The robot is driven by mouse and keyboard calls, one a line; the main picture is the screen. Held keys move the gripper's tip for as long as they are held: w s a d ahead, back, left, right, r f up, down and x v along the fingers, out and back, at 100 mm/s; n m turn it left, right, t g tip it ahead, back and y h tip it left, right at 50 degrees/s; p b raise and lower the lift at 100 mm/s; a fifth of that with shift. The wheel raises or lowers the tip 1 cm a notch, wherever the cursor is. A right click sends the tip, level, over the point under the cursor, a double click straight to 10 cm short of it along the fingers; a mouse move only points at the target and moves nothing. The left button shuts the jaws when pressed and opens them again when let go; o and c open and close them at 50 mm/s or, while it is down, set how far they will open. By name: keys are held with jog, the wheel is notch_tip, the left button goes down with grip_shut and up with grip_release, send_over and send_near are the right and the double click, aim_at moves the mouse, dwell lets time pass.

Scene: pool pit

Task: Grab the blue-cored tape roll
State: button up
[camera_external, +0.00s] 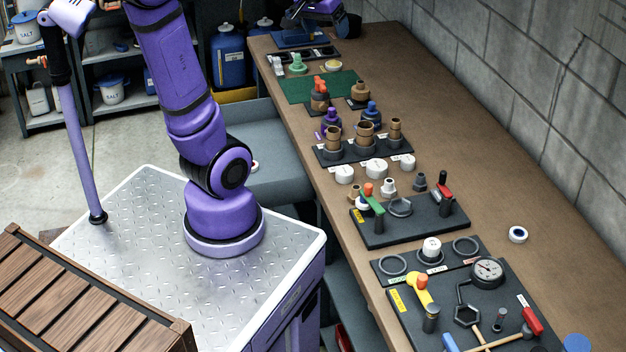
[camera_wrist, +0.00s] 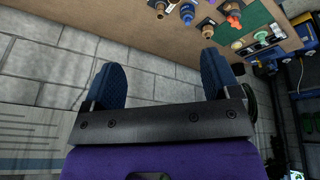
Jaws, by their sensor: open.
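The tape roll (camera_external: 517,234) is a small white ring with a dark blue core. It lies flat on the brown workbench (camera_external: 480,150), on a bare stretch near the block wall, in the external view. I cannot make it out in the wrist view. My gripper (camera_wrist: 161,68) shows in the wrist view with its two blue fingers wide apart and nothing between them. Behind the fingers are the grey block wall and part of the bench.
A black tool board (camera_external: 410,220) with upright handles stands left of the roll. A gauge (camera_external: 487,271) and several tools lie on another board below it. The block wall (camera_external: 560,90) runs along the right. The bench is bare around the roll. A blue disc (camera_external: 577,342) lies nearer.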

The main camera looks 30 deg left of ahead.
jog(key=w+d+f+g, duration=0.2)
jog(key=w+d+f, duration=0.2)
jog(key=w+d, duration=0.75)
jog(key=m+g+y, duration=0.1)
jog(key=m+g, duration=0.1)
jog(key=m, duration=0.1)
send_over(519, 236)
notch_tip(519, 236, down, 32)
jog(key=f, duration=0.4)
jog(key=shift+s+a+f, duration=0.1)
jog(key=shift+a+f, duration=0.3)
jog(key=shift+d+f, duration=0.2)
jog(key=shift+f, duration=1.15)
jog(key=shift+d+f, duration=0.15)
jog(key=shift+f, duration=1.15)
jog(key=shift+c, duration=0.2)
jog(key=c, duration=0.9)
